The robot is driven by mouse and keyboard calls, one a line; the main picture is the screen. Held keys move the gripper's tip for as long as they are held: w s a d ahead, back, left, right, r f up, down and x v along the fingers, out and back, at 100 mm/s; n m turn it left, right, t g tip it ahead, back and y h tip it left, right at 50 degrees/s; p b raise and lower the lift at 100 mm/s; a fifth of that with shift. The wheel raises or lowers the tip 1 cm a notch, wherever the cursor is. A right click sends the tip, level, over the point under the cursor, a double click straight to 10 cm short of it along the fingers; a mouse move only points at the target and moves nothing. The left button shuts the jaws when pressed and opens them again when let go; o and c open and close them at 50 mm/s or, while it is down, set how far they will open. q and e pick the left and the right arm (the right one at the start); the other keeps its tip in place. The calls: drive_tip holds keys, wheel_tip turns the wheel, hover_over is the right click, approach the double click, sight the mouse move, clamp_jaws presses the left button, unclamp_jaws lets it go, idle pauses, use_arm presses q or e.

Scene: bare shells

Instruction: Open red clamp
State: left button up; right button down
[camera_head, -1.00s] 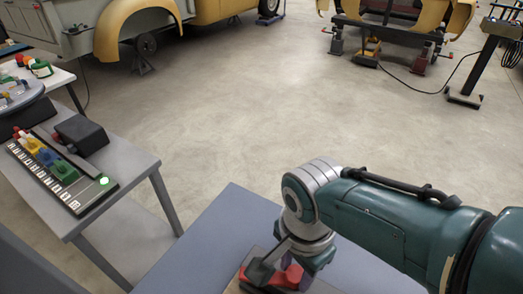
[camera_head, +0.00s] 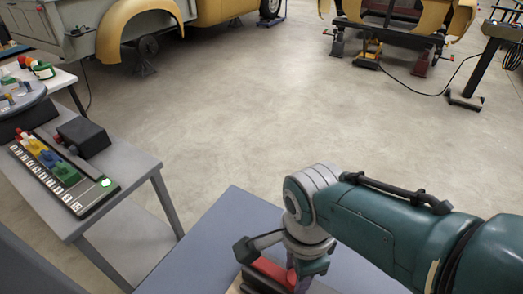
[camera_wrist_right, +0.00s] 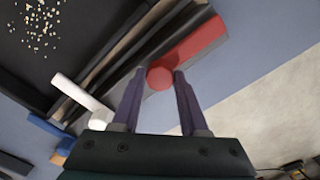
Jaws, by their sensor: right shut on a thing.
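The red clamp (camera_head: 272,270) is at the bottom of the head view, on the blue-grey table, partly hidden by my right wrist. In the right wrist view its red handle (camera_wrist_right: 195,42) runs diagonally from the upper right, with its round end between the fingers. My right gripper (camera_wrist_right: 159,74) has its two purple fingers on either side of that end and is shut on it. In the head view, the right gripper (camera_head: 296,278) reaches down from my teal arm. The left gripper is not in view.
A white handle (camera_wrist_right: 75,92) and a blue handle (camera_wrist_right: 50,131) lie left of the gripper in the right wrist view. A dark panel with pale bits (camera_wrist_right: 35,28) is at upper left. A grey side table (camera_head: 145,178) holds a labelled strip (camera_head: 92,200).

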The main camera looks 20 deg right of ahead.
drive_tip(key=shift+c, duration=2.1)
unclamp_jaws()
wheel_tip(320, 180, up, 9)
drive_tip(key=p, duration=0.5)
drive_tip(key=shift+f+p, duration=0.2)
drive_tip(key=shift+p, duration=0.15)
drive_tip(key=shift+r, duration=0.65)
